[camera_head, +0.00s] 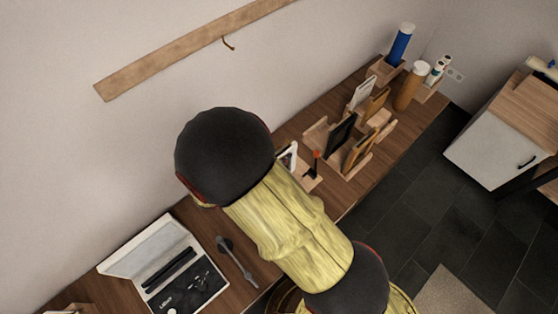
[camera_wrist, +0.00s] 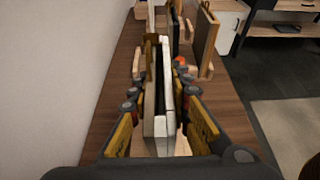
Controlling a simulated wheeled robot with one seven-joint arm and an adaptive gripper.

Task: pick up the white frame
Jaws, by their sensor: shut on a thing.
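The white frame (camera_wrist: 166,92) stands upright and edge-on in the middle of the wrist view, between the two fingers of my gripper (camera_wrist: 158,82). The fingers are shut on it from left and right. A darker, brownish part shows against its left side. In the head view a small part of the white frame (camera_head: 289,154) shows beside my dark arm joint. The arm hides the rest of it and my gripper there. Whether the frame is clear of the table or its holder cannot be told.
Wooden holders with a dark frame (camera_head: 340,133) and a brown frame (camera_head: 358,148) stand farther along the wooden table (camera_head: 340,195). A blue bottle (camera_head: 400,44) stands at the far end. An open white case (camera_head: 166,262) lies at the near end. The wall runs close along the left.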

